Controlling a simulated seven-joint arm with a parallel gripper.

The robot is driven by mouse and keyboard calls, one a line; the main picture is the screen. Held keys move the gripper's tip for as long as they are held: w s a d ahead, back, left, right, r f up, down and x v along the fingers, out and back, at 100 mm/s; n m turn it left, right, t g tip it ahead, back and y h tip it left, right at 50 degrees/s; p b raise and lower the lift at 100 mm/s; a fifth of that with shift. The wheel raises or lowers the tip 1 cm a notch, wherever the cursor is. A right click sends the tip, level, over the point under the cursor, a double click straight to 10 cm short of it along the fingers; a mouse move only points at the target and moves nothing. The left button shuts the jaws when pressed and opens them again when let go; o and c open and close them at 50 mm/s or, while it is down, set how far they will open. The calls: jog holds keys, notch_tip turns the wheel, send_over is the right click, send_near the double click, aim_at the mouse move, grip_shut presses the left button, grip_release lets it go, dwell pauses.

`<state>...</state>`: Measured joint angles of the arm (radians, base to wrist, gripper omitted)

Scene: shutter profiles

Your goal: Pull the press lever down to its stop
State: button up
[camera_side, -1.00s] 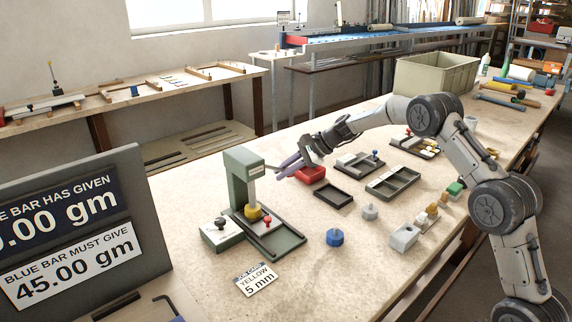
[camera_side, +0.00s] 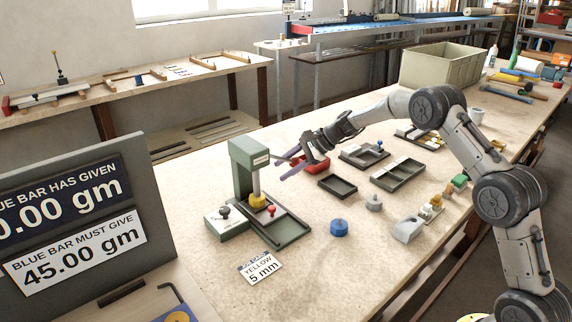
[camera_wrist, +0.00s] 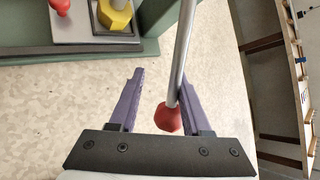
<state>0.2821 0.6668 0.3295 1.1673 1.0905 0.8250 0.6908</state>
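The green press (camera_side: 241,170) stands at the middle left of the bench, with a yellow piece (camera_side: 257,200) under its ram. In the wrist view, the press lever (camera_wrist: 183,50) is a grey rod ending in a red knob (camera_wrist: 168,118). My gripper (camera_side: 279,168) is open beside the press, its purple fingers spread. In the wrist view, the rod and knob show between the fingers (camera_wrist: 158,76), close to the right one, with a wide gap to the left one. I cannot tell whether the right finger touches the rod. In the side view the lever is hard to make out.
A blue knobbed piece (camera_side: 339,228) and a grey one (camera_side: 374,203) stand in front. A job card (camera_side: 261,267) reads yellow, 5 mm. The bench front is largely clear.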

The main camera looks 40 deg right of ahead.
jog(key=shift+d+r, duration=0.25)
jog(key=shift+r, duration=0.05)
jog(key=v, duration=1.3)
jog(key=shift+s, duration=0.25)
jog(key=shift+r, duration=0.1)
